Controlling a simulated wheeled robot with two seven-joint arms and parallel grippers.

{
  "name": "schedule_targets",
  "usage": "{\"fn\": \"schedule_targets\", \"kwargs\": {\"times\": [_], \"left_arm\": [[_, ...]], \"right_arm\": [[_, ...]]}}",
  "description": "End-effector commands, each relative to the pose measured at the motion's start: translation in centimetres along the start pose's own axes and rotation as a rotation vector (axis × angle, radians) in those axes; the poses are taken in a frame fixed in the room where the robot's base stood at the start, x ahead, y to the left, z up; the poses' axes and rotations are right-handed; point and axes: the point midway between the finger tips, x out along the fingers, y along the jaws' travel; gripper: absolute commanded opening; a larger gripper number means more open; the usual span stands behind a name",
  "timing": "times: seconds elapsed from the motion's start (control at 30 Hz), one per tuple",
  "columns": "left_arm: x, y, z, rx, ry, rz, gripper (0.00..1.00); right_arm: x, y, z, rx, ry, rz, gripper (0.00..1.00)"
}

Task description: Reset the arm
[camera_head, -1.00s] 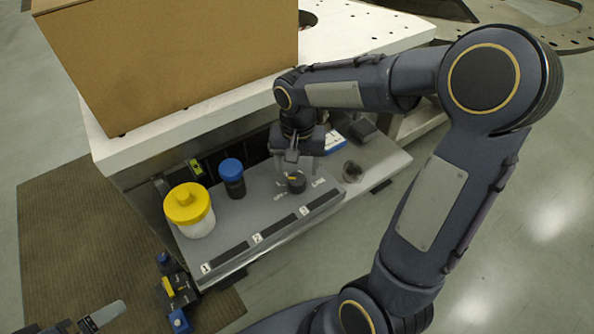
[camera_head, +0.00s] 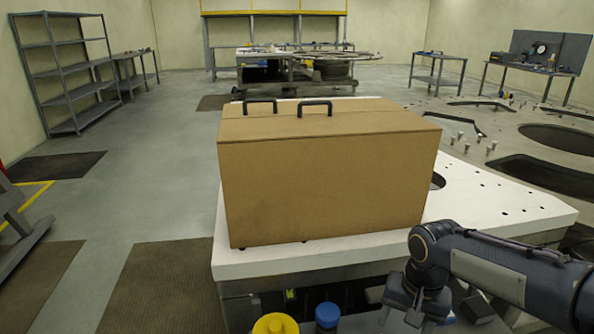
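My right arm (camera_head: 500,262) reaches in from the right edge, beside the front right corner of the white table. My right gripper (camera_head: 408,308) hangs at the bottom of the view, over the lower shelf area; its fingertips are cut off or hidden, so I cannot tell its opening. My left arm and gripper are not in view. A yellow-lidded container (camera_head: 275,324) and a blue-lidded container (camera_head: 327,315) show at the bottom edge, left of my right gripper.
A large brown box (camera_head: 325,180) with two dark handles stands on the white table (camera_head: 500,205). A large plate with holes (camera_head: 540,135) lies to the right. Shelves (camera_head: 65,75) and benches stand at the back. The floor at left is largely clear.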

Motion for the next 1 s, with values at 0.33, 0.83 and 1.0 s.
{"fn": "schedule_targets", "kwargs": {"times": [0.33, 0.83, 1.0], "left_arm": [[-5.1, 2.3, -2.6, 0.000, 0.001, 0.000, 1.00], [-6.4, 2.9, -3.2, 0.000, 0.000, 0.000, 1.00], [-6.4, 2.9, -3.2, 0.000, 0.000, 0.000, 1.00]], "right_arm": [[-9.3, 3.3, 10.7, -0.238, 0.194, -0.304, 0.63], [-10.1, 3.4, 15.2, -0.363, 0.341, -0.432, 0.63], [-10.1, 3.4, 15.2, -0.362, 0.340, -0.432, 0.63]]}}
